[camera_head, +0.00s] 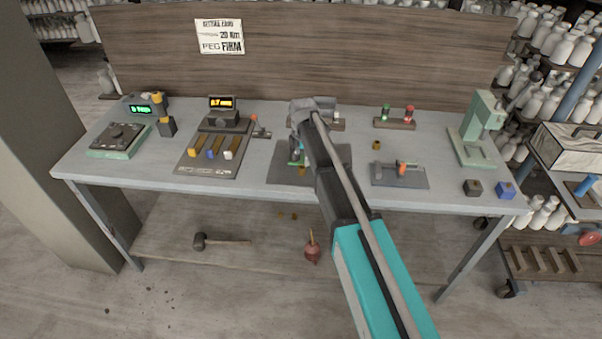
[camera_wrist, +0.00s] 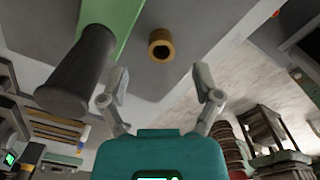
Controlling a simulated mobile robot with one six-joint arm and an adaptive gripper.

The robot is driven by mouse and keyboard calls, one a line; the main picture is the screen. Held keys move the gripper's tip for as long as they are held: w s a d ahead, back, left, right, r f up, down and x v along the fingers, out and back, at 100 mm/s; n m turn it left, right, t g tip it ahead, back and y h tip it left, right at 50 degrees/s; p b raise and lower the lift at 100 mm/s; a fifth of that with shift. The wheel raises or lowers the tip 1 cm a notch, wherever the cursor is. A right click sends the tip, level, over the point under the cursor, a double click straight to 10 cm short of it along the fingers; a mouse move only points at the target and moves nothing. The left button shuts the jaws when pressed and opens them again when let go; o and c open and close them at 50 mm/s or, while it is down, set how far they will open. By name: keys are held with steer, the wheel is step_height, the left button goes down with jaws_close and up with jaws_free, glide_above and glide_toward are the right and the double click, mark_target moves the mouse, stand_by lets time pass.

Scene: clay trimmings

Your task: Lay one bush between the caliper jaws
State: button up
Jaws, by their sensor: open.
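A small brass bush (camera_wrist: 161,45), a hollow ring, lies on the dark grey mat (camera_wrist: 185,75) in the wrist view. My gripper (camera_wrist: 162,85) is open and empty, its fingers to either side below the bush in the picture and apart from it. In the head view a bush (camera_head: 302,171) shows on the mat near my gripper (camera_head: 296,152), which my arm partly hides. Another bush (camera_head: 377,145) stands on the bench further right.
A green bar (camera_wrist: 122,22) and a dark cylinder (camera_wrist: 78,75) stand close beside the bush in the wrist view. A green press (camera_head: 478,130) stands at the right end of the bench (camera_head: 345,195). Dark (camera_head: 472,188) and blue (camera_head: 505,190) blocks sit at its front right.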

mark_target(302, 168)
steer(key=shift+f, duration=0.1)
stand_by(0.3)
steer(key=shift+s+a+f+b, duration=0.1)
steer(key=shift+f+b, duration=2.45)
steer(key=shift+b, duration=0.05)
jaws_close()
